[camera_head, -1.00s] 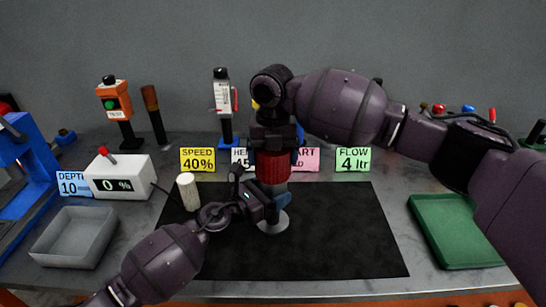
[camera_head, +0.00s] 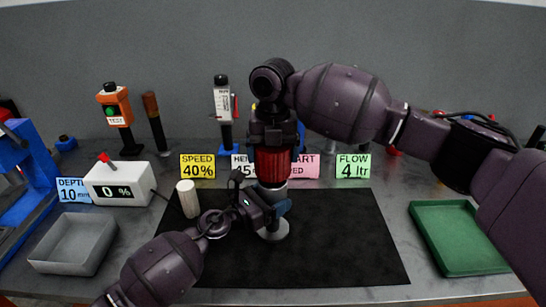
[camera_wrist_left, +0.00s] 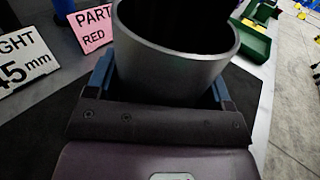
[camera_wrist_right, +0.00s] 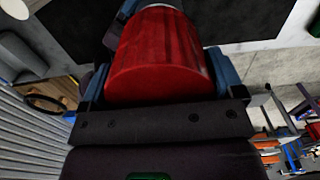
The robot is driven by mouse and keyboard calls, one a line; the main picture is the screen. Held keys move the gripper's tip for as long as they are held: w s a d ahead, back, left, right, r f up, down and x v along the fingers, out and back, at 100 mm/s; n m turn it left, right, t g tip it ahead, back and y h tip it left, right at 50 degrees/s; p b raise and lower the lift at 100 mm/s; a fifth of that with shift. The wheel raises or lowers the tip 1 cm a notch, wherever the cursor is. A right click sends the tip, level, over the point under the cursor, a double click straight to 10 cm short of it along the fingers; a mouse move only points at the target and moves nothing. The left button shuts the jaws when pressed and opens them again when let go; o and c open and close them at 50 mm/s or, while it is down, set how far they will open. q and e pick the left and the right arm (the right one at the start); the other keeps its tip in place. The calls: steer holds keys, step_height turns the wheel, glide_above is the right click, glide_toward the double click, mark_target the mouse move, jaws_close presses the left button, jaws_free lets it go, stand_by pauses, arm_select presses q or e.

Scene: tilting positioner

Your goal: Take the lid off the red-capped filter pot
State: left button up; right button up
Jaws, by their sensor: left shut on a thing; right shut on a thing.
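The grey body of the filter pot (camera_head: 273,229) stands upright on the black mat. My left gripper (camera_head: 270,208) is shut around its side. The left wrist view shows the pot's open round rim (camera_wrist_left: 180,60) and dark inside, with a blue finger on each side. The red lid (camera_head: 272,164) is upright above the pot. My right gripper (camera_head: 273,140) comes from above and is shut on it. In the right wrist view the red lid (camera_wrist_right: 160,60) lies between the blue fingers. The head view does not clearly show the gap between lid and rim.
The black mat (camera_head: 340,240) is mostly clear. A pale cylinder (camera_head: 188,198) stands on its left part. A grey tray (camera_head: 72,245) is at left, a green tray (camera_head: 457,240) at right. A white display box (camera_head: 119,184) and label cards (camera_head: 198,166) stand behind.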

steer(key=shift+r, duration=1.35)
arm_select(q)
steer(key=o, duration=1.7)
steer(key=shift+a, duration=0.1)
